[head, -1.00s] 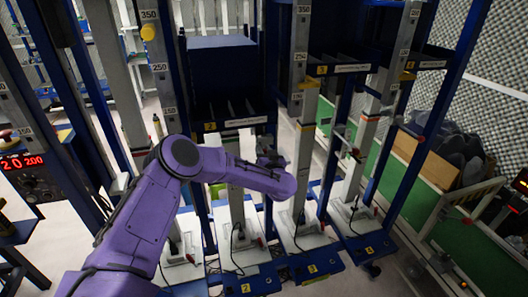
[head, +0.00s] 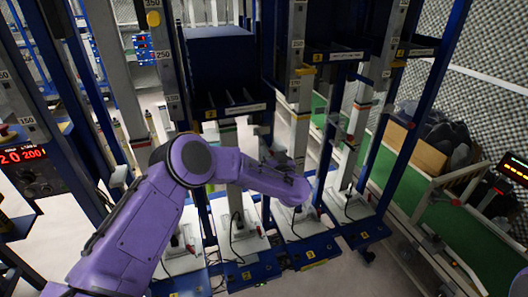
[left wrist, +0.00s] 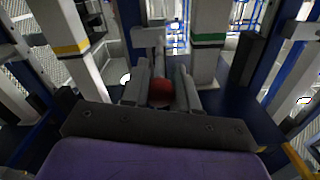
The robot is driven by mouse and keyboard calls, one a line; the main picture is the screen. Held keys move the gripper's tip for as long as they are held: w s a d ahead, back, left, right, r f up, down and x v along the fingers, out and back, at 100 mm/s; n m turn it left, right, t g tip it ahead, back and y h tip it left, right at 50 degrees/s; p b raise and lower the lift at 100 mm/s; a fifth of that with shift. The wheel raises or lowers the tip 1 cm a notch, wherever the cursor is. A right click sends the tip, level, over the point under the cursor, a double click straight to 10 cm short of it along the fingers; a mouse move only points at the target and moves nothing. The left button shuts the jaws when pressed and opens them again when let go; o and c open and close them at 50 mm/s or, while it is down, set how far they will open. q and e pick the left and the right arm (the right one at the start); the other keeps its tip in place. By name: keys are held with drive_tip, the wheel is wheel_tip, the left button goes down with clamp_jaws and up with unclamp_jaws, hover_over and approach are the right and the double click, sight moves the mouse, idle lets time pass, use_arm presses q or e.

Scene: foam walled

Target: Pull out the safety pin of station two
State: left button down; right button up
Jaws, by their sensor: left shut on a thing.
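Station two shows in the head view as a grey post with a green band (head: 228,122), a dark blue shelf box above it and a yellow label 2 (head: 246,275) on its base. My left gripper (left wrist: 160,92) is shut on a round red knob (left wrist: 160,94), which looks like the head of the safety pin. The knob sits between the two grey fingers; its shaft is hidden. In the head view my purple forearm and wrist cross in front of the station two and three posts and hide the fingertips and the pin. My right gripper is in neither view.
The station three post (head: 302,88) stands close to the right of my wrist. Blue uprights and low bases with black cables crowd around. A red digital display (head: 22,155) is at the left edge. A green conveyor (head: 480,215) runs at the right.

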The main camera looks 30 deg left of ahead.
use_arm(q)
drive_tip(key=c, duration=1.1)
unclamp_jaws()
drive_tip(key=shift+d+f, duration=0.1)
drive_tip(key=shift+d, duration=0.05)
drive_tip(key=shift+o, duration=1.2)
drive_tip(key=shift+s+d, duration=0.1)
drive_tip(key=shift+s, duration=0.1)
drive_tip(key=shift+s+d, duration=0.2)
drive_tip(key=b+v, duration=0.3)
drive_tip(key=v, duration=0.6)
drive_tip(key=shift+s+d, duration=0.2)
drive_tip(key=shift+s, duration=0.15)
